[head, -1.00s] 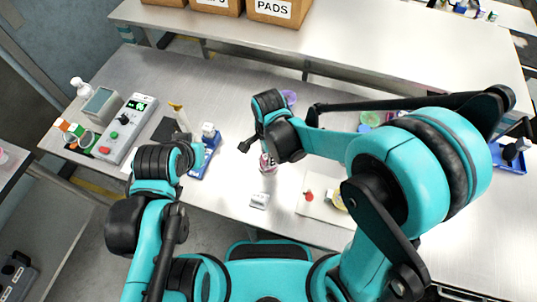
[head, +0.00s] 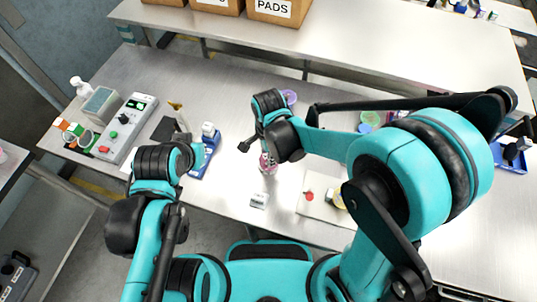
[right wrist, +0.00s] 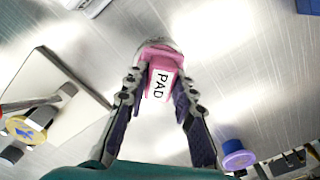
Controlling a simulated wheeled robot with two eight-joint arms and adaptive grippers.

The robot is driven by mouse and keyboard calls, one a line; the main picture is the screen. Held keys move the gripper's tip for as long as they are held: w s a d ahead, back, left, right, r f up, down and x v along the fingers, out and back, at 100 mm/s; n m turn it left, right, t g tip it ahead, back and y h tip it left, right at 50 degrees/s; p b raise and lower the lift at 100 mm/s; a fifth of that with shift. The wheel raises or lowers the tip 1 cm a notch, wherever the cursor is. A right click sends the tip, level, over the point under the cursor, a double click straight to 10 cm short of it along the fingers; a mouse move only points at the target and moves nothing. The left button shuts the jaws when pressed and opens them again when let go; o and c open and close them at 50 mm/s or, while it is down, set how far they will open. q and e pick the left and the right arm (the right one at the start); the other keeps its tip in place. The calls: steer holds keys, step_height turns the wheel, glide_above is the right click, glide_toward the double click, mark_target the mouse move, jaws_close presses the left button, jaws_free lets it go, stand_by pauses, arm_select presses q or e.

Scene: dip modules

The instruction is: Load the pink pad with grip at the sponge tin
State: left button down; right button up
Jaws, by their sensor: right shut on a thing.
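The pink pad with grip (right wrist: 161,80) carries a white PAD label in the right wrist view. My right gripper (right wrist: 158,88) is shut on it, one finger on each side. In the head view the pad (head: 267,163) shows just below my right wrist, over the near part of the table. A grey curved edge shows around the far end of the pad in the right wrist view; I cannot tell whether it is the sponge tin. My left arm's wrist is at the left in the head view, and its fingers are mostly hidden.
A small pale labelled block (head: 258,201) lies near the front edge. A light board (head: 318,208) with a red-handled item is to the right. A purple round item (right wrist: 238,155) stands near the gripper. A blue tray (head: 204,163) and control box (head: 128,128) are left.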

stand_by(0.4)
steer(key=shift+r+p, duration=2.7)
steer(key=shift+r, duration=0.8)
steer(key=shift+s+f, duration=0.1)
